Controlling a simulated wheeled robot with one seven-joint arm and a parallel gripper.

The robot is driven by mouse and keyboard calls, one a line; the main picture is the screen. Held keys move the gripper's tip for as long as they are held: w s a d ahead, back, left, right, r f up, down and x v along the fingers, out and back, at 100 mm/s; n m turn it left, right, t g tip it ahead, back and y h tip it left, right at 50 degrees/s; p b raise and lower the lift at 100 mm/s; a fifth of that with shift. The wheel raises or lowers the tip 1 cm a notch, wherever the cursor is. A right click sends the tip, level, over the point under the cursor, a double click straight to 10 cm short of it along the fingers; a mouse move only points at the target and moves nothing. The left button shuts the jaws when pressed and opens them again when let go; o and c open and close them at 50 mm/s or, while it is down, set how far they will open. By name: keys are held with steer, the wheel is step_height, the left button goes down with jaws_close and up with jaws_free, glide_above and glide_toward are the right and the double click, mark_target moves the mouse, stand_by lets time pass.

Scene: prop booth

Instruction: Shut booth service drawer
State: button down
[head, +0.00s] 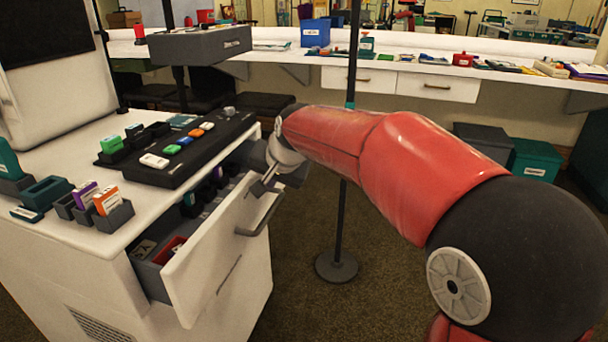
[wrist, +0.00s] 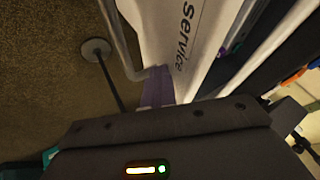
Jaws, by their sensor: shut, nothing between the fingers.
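The white service drawer (head: 222,247) stands open from the white booth cabinet (head: 60,275) at the left of the head view. Small items lie inside it. A grey bar handle (head: 262,216) is on its front. My gripper (head: 262,187) is at the top edge of the drawer front, near the handle's far end; its fingers are shut and empty. I cannot tell whether they touch the drawer. In the wrist view the drawer front (wrist: 178,35) shows the word "Service", with the handle (wrist: 122,45) beside it. My gripper's body hides the lower part of that view.
A black panel with coloured buttons (head: 190,146) and several small holders (head: 100,210) sit on the cabinet top. A dark pole on a round base (head: 336,266) stands just beyond my arm. A long white counter (head: 430,85) runs along the back.

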steer(key=w+a, duration=0.1)
steer(key=a, duration=0.1)
steer(key=a+p, duration=0.1)
steer(key=a, duration=0.2)
steer(key=w+a+p, duration=0.1)
steer(key=a, duration=0.1)
steer(key=shift+w+a, duration=0.25)
steer(key=shift+w, duration=0.1)
steer(key=shift+a+r+p, duration=0.1)
steer(key=shift+a+p, duration=0.05)
steer(key=shift+p, duration=0.15)
steer(key=shift+w+a, duration=0.1)
